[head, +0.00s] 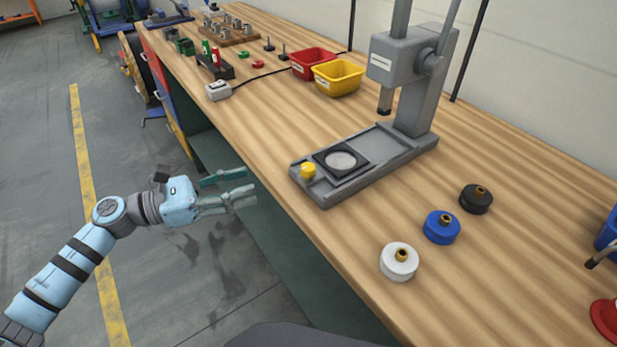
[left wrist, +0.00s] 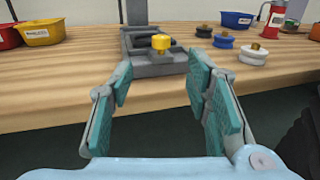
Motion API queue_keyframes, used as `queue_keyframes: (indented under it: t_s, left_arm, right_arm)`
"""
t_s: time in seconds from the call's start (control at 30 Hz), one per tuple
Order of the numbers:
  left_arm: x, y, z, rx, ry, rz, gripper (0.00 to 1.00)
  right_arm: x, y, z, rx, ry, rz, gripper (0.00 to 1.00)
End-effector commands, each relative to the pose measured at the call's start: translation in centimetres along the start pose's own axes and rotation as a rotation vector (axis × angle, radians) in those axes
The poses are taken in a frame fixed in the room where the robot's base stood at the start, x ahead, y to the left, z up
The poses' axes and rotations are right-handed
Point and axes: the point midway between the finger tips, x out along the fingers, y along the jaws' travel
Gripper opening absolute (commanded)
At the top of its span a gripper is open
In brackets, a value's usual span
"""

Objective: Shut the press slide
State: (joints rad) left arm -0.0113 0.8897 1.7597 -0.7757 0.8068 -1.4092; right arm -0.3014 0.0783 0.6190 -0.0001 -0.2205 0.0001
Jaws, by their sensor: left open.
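The grey bench press (head: 415,90) stands on the wooden workbench. Its slide (head: 341,160), a dark square plate with a round light disc, sits at the front end of the press base, out from under the ram (head: 385,101). A yellow knob (head: 308,170) is on the slide's front end. In the left wrist view the yellow knob (left wrist: 161,41) shows ahead, between the fingers and beyond them. My left gripper (head: 246,187) is open and empty, off the bench's front edge, left of the knob and apart from it. My right gripper is not in view.
White (head: 398,262), blue (head: 441,228) and black (head: 476,199) round pieces with brass tops stand right of the press. Red (head: 313,64) and yellow (head: 339,77) bins stand behind left.

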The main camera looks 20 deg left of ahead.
Motion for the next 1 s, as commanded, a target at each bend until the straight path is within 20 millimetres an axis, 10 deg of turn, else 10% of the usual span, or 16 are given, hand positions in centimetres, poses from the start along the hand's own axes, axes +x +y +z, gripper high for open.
queue_keyframes:
  t_s: [0.53, 1.0]
  left_arm:
    - [12.4, -0.3, 0.5, 0.014, -0.004, -0.007, 0.44]
    - [14.2, -0.3, 0.3, 0.014, 0.002, -0.006, 0.39]
  right_arm:
    - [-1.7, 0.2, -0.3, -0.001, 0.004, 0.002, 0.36]
    - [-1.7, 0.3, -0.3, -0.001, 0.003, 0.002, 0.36]
